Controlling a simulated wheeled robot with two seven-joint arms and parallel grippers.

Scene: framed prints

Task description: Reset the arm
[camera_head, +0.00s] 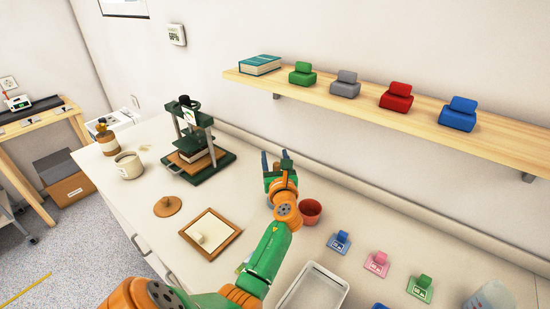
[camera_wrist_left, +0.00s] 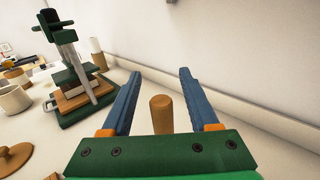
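My left arm reaches in from the bottom left in the head view, over the pale countertop (camera_head: 160,205). My left gripper (camera_head: 275,156) is at the back of the counter, between the green press (camera_head: 195,150) and a small terracotta pot (camera_head: 311,210). Its two blue fingers are spread apart in the left wrist view (camera_wrist_left: 160,74). A brown cylinder (camera_wrist_left: 162,115) shows in the gap, touching neither finger; how far off it is I cannot tell. My right gripper is not in view.
A wall shelf (camera_head: 430,118) holds a book and coloured stamps. A framed board (camera_head: 210,234), a round wooden lid (camera_head: 168,206), a white tray (camera_head: 313,290) and small stamps, one of them pink (camera_head: 376,263), lie on the counter. A cream pot (camera_head: 128,165) stands left of the press.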

